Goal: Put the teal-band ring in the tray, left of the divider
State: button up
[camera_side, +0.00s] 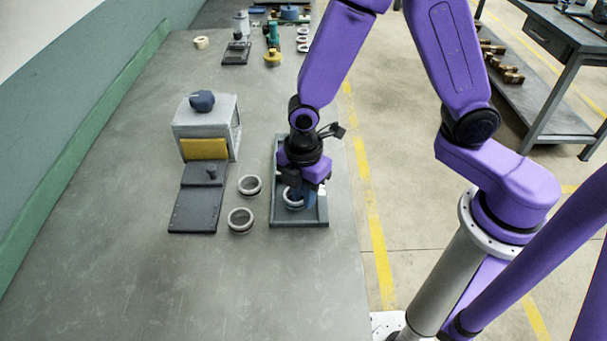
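The tray (280,222), dark grey-green and rectangular, lies on the bench near its right edge. A pale ring (293,203) is inside it, toward the near end and left of the tray's middle. Blue shows at this ring, but I cannot tell whether it is a teal band or part of the gripper. My gripper (300,196) points down into the tray, right over this ring. Its fingers are partly hidden and too small to tell whether they hold the ring. I cannot make out the divider under my gripper.
Left of the tray lie a ring with a dark band (250,186) and a ring with a reddish band (240,221). The grinder (206,125), a grey box with a yellow panel and blue top, stands farther left. Its dark plate (195,210) extends forward. The near bench is clear.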

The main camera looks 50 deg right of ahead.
notch_tip(320, 180, up, 12)
jog(key=s+d+r+m, duration=0.1)
jog(key=s+d+m, duration=0.2)
jog(key=s+d, duration=0.3)
jog(key=s+d+r+m, duration=0.1)
jog(key=s+d+m, duration=0.2)
jog(key=s+d, duration=0.3)
jog(key=s, duration=0.4)
jog(key=shift+s+d+r+m, duration=0.2)
jog(key=shift+s+m, duration=0.15)
jog(key=shift+m, duration=0.05)
